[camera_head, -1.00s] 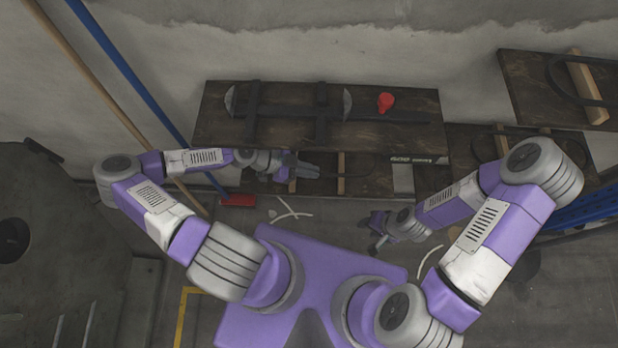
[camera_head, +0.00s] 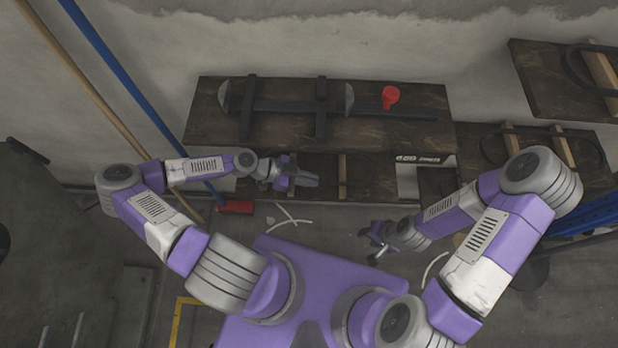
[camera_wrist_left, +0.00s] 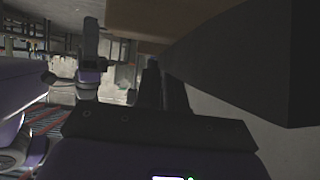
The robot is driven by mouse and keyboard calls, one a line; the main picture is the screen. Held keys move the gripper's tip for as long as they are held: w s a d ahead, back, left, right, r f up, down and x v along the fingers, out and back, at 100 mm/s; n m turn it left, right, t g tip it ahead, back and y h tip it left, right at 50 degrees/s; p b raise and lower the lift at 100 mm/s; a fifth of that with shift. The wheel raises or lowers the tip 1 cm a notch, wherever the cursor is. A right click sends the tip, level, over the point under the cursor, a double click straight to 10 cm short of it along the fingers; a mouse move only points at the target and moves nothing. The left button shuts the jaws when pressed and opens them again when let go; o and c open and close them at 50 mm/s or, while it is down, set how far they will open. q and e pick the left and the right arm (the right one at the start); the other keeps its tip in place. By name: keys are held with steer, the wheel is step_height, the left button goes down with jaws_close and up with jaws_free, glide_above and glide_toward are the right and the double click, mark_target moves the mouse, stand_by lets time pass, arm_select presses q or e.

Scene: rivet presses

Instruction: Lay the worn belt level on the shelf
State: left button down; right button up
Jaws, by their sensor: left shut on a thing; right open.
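My left gripper (camera_head: 308,180) is at the lower shelf (camera_head: 375,188), below the upper board's front edge. It is shut on a dark thing, apparently the worn belt, which is hard to make out against the dark wood. In the left wrist view the black fingers (camera_wrist_left: 165,88) point away from the camera, and a large dark shape fills the upper right; I cannot tell what it is. My right gripper (camera_head: 374,240) is open and empty, low in front of the lower shelf and apart from it.
The upper board (camera_head: 225,130) carries a long black bar with two crosspieces (camera_head: 321,108) and a red object (camera_head: 390,96). Dark loops lie around wood strips on the right-hand shelves (camera_head: 545,90). A red-ended blue pole (camera_head: 130,75) leans at left. White strips (camera_head: 290,220) lie on the floor.

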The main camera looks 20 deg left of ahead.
arm_select(q)
steer(key=c, duration=1.1)
jaws_free()
steer(key=shift+c, duration=0.2)
steer(key=shift+a, duration=0.15)
steer(key=p+v, duration=0.1)
steer(key=v, duration=0.6)
steer(key=shift+s+a+r+p, duration=0.1)
steer(key=shift+r+p, duration=0.1)
steer(key=shift+p, duration=0.15)
